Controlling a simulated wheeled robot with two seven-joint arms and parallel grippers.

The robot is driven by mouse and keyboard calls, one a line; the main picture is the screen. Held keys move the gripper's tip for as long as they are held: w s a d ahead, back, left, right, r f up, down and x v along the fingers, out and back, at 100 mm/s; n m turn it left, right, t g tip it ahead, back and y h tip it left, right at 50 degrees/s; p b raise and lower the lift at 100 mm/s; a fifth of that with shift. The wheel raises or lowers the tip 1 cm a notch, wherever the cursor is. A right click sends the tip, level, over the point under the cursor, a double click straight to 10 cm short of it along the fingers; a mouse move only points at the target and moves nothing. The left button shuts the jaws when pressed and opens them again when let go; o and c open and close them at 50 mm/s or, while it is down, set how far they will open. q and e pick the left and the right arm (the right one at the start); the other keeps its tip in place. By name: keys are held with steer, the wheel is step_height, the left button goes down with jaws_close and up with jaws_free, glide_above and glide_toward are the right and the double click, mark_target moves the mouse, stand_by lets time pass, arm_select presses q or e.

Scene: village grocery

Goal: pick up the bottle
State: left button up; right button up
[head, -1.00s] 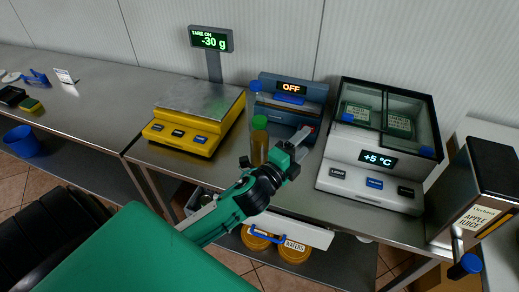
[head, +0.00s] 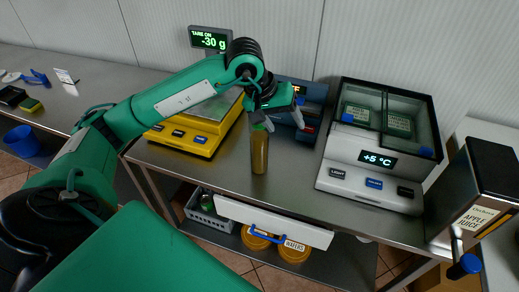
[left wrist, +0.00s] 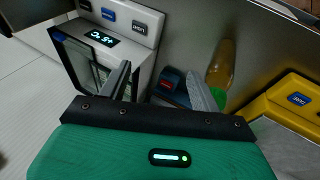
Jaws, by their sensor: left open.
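A brown bottle (head: 259,152) with a green cap stands upright on the steel counter, right of the yellow scale. My left gripper (head: 282,119) is open and empty, above and behind the bottle, and partly hides its cap. In the left wrist view the same bottle (left wrist: 221,62) shows beside the right-hand finger, outside the gap between the fingers (left wrist: 160,90). I cannot tell whether the finger touches it. My right gripper is not in view.
The yellow scale (head: 188,143) is left of the bottle. A blue device (head: 309,133) stands behind, partly hidden by my gripper. A white cooled display case (head: 365,183) is to the right. An apple juice dispenser (head: 476,190) stands at far right. The counter front is clear.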

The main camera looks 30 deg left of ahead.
arm_select(q)
steer(key=a+r+y, duration=0.3)
steer(key=a+y, duration=0.1)
steer(key=a, duration=0.5)
steer(key=p, duration=0.2)
glide_above(259, 147)
steer(key=w+a, duration=0.1)
steer(key=a, duration=0.1)
steer(key=shift+m+y, duration=0.3)
steer(key=shift+m, duration=0.1)
step_height(259, 147, down, 7)
steer(key=shift+w+d+f, duration=0.15)
steer(key=shift+w+d+f+p, duration=0.1)
steer(key=shift+w+f+p, duration=0.2)
steer(key=shift+f+p, duration=0.5)
steer(key=p+x, duration=0.1)
steer(key=x, duration=0.2)
steer(key=shift+w+p, duration=0.1)
steer(key=shift+p, duration=0.3)
steer(key=shift+w+f, duration=0.15)
steer(key=shift+f, duration=0.2)
steer(key=shift+c, duration=0.4)
jaws_close()
